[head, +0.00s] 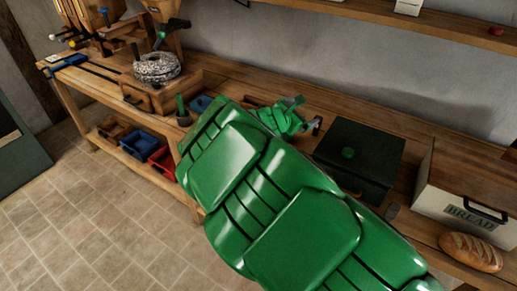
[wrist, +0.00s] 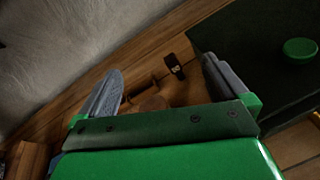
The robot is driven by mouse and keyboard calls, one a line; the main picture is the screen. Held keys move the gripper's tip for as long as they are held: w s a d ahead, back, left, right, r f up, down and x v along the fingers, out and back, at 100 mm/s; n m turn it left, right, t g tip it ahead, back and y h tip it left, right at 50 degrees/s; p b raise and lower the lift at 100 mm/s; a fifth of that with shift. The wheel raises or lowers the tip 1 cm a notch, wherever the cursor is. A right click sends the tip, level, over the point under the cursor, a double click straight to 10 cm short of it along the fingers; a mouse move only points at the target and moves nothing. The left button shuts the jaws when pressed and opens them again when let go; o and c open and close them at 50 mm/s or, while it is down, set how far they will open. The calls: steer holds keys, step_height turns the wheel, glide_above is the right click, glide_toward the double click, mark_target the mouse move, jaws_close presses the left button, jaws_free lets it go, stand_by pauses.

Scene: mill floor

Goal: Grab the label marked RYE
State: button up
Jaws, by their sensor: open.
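No label that I can read as RYE shows in either view. In the wrist view a small dark piece with a pale mark (wrist: 174,67) lies on the wooden bench top, in the gap between my fingers and beyond them; its mark is too small to read. My gripper (wrist: 162,68) is open, with one grey finger at each side and nothing held between them. In the head view my gripper (head: 307,114) is over the bench, left of the dark green box, and my green arm hides much of the bench front.
A dark green box (head: 368,152) with a green knob stands close right of my gripper. Further right are a bin marked BREAD (head: 455,205) and a loaf (head: 470,252). A stone mill (head: 157,67) stands left. A blue bin (head: 144,146) and red bin (head: 163,163) sit below.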

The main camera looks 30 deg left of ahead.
steer(key=s+a+f+n+y, duration=0.1)
steer(key=s+a+f+n, duration=0.1)
steer(key=s+a+f, duration=0.2)
steer(key=s+a+f+n+g+y, duration=0.1)
steer(key=s+a+f+n, duration=0.1)
steer(key=s+a+f, duration=0.2)
steer(key=s+a+f+n+y, duration=0.2)
steer(key=s+a+f+n, duration=0.1)
steer(key=s+a+f, duration=0.1)
steer(key=shift+s+a+f, duration=0.1)
steer(key=shift+f, duration=0.8)
steer(key=shift+x, duration=3.9)
steer(key=c, duration=1)
steer(key=shift+r, duration=0.1)
